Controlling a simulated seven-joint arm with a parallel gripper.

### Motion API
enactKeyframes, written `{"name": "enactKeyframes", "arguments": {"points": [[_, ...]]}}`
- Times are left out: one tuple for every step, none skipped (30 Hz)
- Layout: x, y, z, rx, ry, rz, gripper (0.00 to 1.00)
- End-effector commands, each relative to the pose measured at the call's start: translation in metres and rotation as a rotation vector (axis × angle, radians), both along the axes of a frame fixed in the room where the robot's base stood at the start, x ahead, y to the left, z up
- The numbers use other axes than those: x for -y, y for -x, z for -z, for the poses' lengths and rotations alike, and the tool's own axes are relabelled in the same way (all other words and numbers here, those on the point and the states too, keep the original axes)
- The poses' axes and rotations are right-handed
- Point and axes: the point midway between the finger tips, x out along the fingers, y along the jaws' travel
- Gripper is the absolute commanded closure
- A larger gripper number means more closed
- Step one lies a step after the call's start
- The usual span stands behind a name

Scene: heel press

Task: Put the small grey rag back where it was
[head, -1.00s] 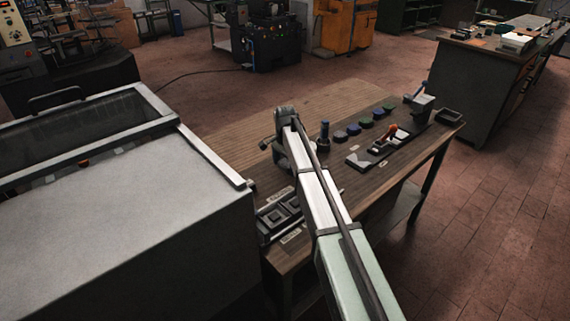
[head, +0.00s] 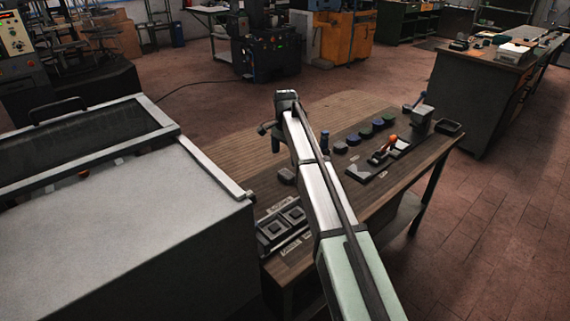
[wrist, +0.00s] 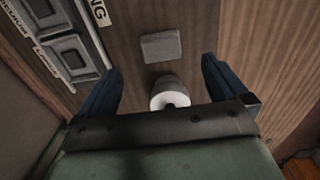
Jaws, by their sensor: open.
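A small flat grey square (wrist: 160,46), which looks like the rag, lies on the wooden bench top in the wrist view. A small grey piece beside my arm in the head view (head: 287,175) appears to be the same thing. My gripper (wrist: 162,66) is open, with its blue fingers spread wide on either side. The grey square lies just beyond the fingertips, apart from them. A grey cylinder with a pale, holed end (wrist: 168,92) shows between the fingers; I cannot tell whether it is touched. In the head view my gripper (head: 275,144) is over the bench.
A tray with two square compartments (head: 283,228) and labels sits at the bench's near left. A large grey cabinet (head: 130,230) stands left.

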Motion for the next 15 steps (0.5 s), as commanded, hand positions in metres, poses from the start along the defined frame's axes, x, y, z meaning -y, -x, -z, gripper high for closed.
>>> {"name": "enactKeyframes", "arguments": {"points": [[0.0, -0.001, -0.007, 0.001, -0.001, 0.0, 0.0], [0.0, -0.001, -0.01, 0.0, 0.0, 0.0, 0.0], [0.0, -0.001, -0.014, 0.0, 0.0, 0.0, 0.0], [0.0, 0.0, -0.016, 0.0, 0.0, 0.0, 0.0], [0.0, 0.0, -0.018, 0.0, 0.0, 0.0, 0.0], [0.0, 0.0, -0.02, 0.0, 0.0, 0.0, 0.0], [0.0, 0.0, -0.021, 0.0, 0.0, 0.0, 0.0], [0.0, 0.0, -0.023, 0.0, 0.0, 0.0, 0.0], [0.0, 0.0, -0.024, 0.0, 0.0, 0.0, 0.0], [0.0, 0.0, -0.024, 0.0, 0.0, 0.0, 0.0], [0.0, 0.0, -0.024, 0.0, 0.0, 0.0, 0.0], [0.0, 0.0, -0.025, 0.0, 0.0, 0.0, 0.0], [0.0, 0.0, -0.025, 0.0, 0.0, 0.0, 0.0], [0.0, 0.0, -0.024, 0.0, 0.0, 0.0, 0.0], [0.0, 0.0, -0.024, -0.001, 0.001, 0.0, 0.0]]}}
